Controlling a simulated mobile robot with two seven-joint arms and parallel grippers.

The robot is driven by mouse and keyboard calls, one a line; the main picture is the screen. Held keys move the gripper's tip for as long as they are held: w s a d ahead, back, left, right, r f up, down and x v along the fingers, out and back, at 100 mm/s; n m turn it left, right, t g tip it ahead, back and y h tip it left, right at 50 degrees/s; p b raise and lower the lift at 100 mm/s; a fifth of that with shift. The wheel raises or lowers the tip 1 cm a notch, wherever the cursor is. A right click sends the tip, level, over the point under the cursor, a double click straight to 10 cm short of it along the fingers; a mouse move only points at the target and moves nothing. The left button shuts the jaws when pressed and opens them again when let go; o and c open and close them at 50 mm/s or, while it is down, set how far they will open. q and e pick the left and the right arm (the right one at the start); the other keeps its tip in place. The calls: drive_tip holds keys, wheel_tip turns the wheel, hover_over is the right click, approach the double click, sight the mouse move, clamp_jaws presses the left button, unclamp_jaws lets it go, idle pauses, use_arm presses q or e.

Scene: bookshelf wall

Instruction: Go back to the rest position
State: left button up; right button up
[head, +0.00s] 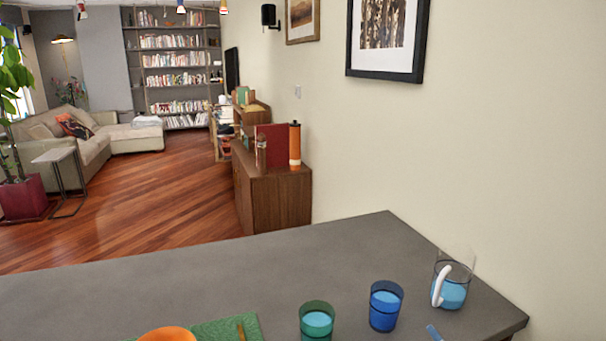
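Neither of my grippers shows in the head view. In front of me is a grey tabletop (250,279). A clear jug (452,285) with a white handle and blue liquid stands upright near its right corner. A blue glass (385,308) holding light blue liquid stands left of the jug. A green glass (317,323), also with light blue liquid, stands left of that and is cut off by the bottom edge.
An orange bowl (168,335) and a green mat (215,329) are at the bottom edge. A small blue item (433,332) is partly cut off there. A wall borders the table's right side. Beyond are a wooden cabinet (280,200), open wood floor, a sofa and bookshelves.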

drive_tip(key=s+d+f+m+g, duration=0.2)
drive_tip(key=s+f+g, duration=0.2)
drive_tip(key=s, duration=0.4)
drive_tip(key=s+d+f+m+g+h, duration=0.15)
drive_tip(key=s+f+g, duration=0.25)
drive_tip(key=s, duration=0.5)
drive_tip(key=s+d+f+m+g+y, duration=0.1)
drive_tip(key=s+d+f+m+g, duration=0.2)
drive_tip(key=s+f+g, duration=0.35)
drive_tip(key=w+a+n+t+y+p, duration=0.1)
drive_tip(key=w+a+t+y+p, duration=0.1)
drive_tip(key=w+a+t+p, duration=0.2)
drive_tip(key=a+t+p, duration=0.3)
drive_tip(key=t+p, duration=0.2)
drive_tip(key=p, duration=0.3)
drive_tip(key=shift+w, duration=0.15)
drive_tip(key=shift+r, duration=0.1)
